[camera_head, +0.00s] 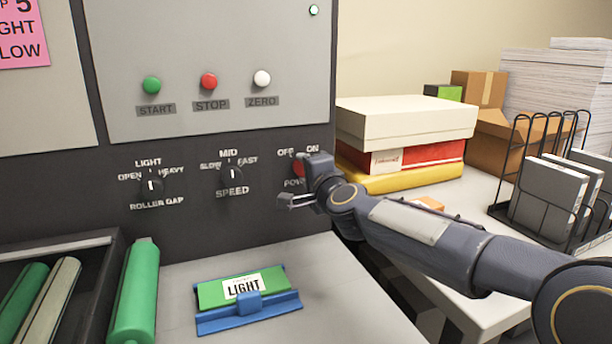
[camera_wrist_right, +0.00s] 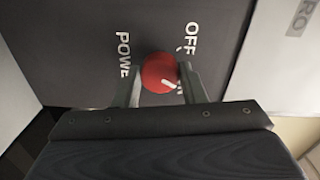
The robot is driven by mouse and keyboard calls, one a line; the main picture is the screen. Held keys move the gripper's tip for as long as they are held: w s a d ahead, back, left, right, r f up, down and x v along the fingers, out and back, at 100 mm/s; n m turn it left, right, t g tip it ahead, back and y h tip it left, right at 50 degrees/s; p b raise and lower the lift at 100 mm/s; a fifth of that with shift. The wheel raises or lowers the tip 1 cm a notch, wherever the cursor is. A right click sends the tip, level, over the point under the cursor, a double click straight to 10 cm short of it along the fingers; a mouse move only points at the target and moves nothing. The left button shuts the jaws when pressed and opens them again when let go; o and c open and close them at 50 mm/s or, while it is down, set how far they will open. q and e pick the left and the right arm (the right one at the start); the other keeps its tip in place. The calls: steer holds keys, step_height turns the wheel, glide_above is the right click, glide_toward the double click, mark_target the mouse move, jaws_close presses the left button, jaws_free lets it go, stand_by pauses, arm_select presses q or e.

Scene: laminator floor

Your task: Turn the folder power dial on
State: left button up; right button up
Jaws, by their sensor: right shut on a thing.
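The red power dial (camera_head: 298,168) sits on the dark panel, below the OFF and ON labels and above the POWER label. My left gripper is not in view.
Left of it on the panel are the speed dial (camera_head: 232,174) and roller gap dial (camera_head: 151,185). Start, stop and zero buttons are above. A green pack in a blue holder (camera_head: 250,318) lies on the shelf below. Boxes (camera_head: 405,122) and a wire rack (camera_head: 500,210) stand right.

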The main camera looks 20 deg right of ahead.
steer(key=shift+m+b, duration=0.4)
steer(key=shift+m, duration=1.1)
steer(key=o, duration=1)
steer(key=shift+s+a+r, duration=0.1)
steer(key=shift+s, duration=1.85)
steer(key=shift+s+a, duration=0.1)
steer(key=shift+s, duration=1.85)
